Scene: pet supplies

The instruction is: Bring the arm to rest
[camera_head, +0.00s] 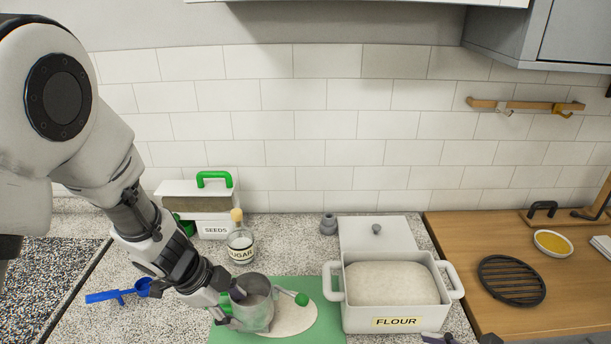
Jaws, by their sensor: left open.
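My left arm comes in from the left and reaches down to the counter. My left gripper (236,302) is open at a grey metal cup (259,306) with a green-tipped handle. Its fingers are at the cup's left side and rim; I cannot tell whether they touch it. The cup stands on a green mat (285,283), by a pale round patch (296,318). Small dark parts at the bottom edge, right of centre, may be my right gripper (462,339); most of it is cut off.
A white flour bin (397,321) stands right of the mat, its lid (376,239) behind. A sugar bottle (241,248), a seeds box (214,223) and a blue scoop (118,293) are near my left arm. A wooden board (466,247) with a black trivet (511,281) is at right.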

